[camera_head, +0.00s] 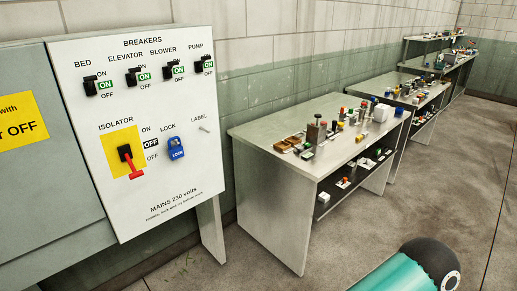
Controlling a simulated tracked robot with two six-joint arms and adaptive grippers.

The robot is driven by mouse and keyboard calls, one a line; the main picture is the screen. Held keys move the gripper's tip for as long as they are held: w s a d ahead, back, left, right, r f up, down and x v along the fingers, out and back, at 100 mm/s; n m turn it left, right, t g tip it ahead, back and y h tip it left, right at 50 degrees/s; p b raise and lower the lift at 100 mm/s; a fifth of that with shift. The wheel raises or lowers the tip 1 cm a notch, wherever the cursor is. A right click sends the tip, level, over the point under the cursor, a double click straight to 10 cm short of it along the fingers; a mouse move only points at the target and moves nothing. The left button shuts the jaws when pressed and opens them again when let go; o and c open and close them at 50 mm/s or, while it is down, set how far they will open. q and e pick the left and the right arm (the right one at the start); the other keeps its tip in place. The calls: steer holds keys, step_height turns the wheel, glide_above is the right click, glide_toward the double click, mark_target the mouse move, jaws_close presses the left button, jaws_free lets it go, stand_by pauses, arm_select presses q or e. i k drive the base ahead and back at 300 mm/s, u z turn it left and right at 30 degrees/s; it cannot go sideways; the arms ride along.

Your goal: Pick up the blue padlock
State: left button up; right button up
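The blue padlock (176,148) hangs on the white breaker panel (185,190), under the word LOCK. A dark tag reading OFF is between isolator and padlock. Whether the shackle is closed, I cannot tell. Neither of my grippers is in view.
Above are several black breaker switches (133,77) with green ON tags. A small peg (204,128) sits under LABEL, right of the padlock. A grey workbench (265,130) with many small items stands to the right, with more benches behind. Open floor (345,235) lies in front.

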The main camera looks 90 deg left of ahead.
mark_target(176, 152)
steer(key=z, duration=0.4)
steer(key=i, duration=0.4)
steer(key=u, duration=2.6)
steer(key=i, duration=0.3)
steer(key=u, duration=1.95)
steer(key=k, duration=0.55)
steer(key=u, duration=0.4)
steer(key=i, duration=1.65)
steer(key=z, duration=0.5)
